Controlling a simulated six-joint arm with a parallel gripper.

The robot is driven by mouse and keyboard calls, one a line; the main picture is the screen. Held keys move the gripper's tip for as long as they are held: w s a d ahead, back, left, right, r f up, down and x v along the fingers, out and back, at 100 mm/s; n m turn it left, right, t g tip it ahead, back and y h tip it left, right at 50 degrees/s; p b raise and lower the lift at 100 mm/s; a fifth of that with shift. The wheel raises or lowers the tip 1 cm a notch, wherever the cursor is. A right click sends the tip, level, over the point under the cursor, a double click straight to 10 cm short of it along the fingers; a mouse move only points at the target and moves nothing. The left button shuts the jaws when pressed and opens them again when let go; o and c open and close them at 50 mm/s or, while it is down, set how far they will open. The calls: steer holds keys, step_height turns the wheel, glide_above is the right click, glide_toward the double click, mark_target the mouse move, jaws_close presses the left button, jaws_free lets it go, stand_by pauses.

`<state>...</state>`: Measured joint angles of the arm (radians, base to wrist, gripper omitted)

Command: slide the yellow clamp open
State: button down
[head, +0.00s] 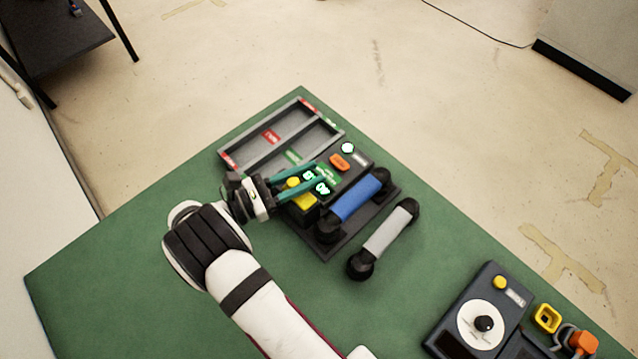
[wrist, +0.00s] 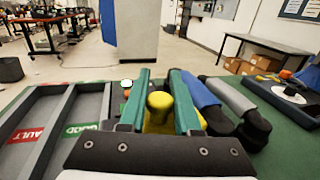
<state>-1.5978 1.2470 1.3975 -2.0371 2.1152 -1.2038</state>
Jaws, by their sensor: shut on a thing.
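The yellow clamp (head: 304,200) is on the dark phone unit (head: 338,237), beside the blue handset (head: 358,198). Its round yellow knob shows between my fingers in the wrist view (wrist: 159,103). My gripper (head: 316,178) has two teal fingers and is shut on the yellow clamp, with one finger on each side of the knob. The fingers and wrist hide part of the clamp, so I cannot tell how far it has slid. The blue handset (wrist: 199,92) also shows right of my fingers in the wrist view.
A grey handset (head: 388,234) lies right of the unit. A grey tray (head: 228,148) with red and green labels stands behind it. A dial device (head: 458,342) and a yellow square part (head: 547,318) are at lower right. The green table (head: 130,265) is clear at left.

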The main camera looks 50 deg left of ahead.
steer(key=shift+a, duration=0.35)
steer(key=c, duration=0.8)
jaws_free()
steer(key=shift+o, duration=0.9)
steer(key=shift+d, duration=0.1)
steer(key=v, duration=1.6)
steer(key=shift+w, duration=0.1)
